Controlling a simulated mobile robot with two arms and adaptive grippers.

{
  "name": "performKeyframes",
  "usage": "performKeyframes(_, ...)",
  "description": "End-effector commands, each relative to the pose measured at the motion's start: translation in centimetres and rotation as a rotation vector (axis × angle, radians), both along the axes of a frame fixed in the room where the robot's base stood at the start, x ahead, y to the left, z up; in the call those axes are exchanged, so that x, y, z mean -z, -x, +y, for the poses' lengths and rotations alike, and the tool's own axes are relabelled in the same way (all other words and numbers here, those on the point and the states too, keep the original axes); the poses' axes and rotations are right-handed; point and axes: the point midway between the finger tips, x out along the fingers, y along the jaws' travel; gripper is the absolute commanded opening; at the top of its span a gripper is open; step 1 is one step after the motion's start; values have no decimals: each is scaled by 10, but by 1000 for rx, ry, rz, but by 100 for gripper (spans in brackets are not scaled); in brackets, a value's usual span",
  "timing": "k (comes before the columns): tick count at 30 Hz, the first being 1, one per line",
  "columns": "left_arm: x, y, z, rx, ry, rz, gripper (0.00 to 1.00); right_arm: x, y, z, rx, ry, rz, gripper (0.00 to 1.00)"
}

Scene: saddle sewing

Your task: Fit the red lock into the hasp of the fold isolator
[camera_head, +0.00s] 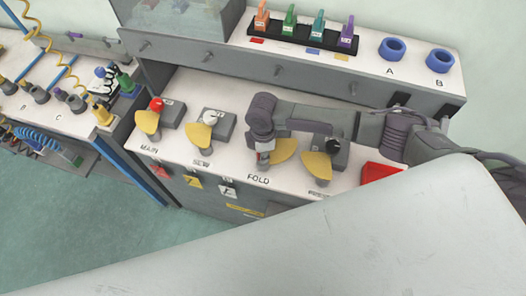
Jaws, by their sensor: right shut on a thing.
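The fold isolator sits behind the FOLD label, with its yellow hasp plate (284,150) partly showing. My right gripper (264,149) points down at the left side of this plate, and its arm comes in from the right. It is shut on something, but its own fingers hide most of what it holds. I cannot make out the red lock clearly in this view. I cannot tell whether anything is in the hasp. My left gripper is not in view.
Similar isolators with yellow plates stand beside it: MAIN with a red knob (156,104), one with a white knob (210,117), and one with a black knob (333,145). A red box (380,172) lies at right. A black rack (303,38) holds several coloured pieces behind.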

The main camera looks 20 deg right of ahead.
Motion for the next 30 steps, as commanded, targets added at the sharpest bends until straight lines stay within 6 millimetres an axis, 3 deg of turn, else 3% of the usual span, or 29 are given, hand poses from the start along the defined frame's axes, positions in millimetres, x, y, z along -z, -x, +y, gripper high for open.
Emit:
performKeyframes(4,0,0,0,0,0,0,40,1,0,0,0,0,1,0)
performKeyframes(5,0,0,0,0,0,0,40,1,0,0,0,0,1,27)
performKeyframes(10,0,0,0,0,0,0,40,1,1,0,0,0,1,53)
performKeyframes(21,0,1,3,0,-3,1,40,-5,0,0,0,-1,0,53)
performKeyframes(26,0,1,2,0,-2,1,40,-29,0,0,-2,-1,-3,53)
performKeyframes(30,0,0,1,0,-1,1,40,-60,0,0,-2,-2,-4,53)
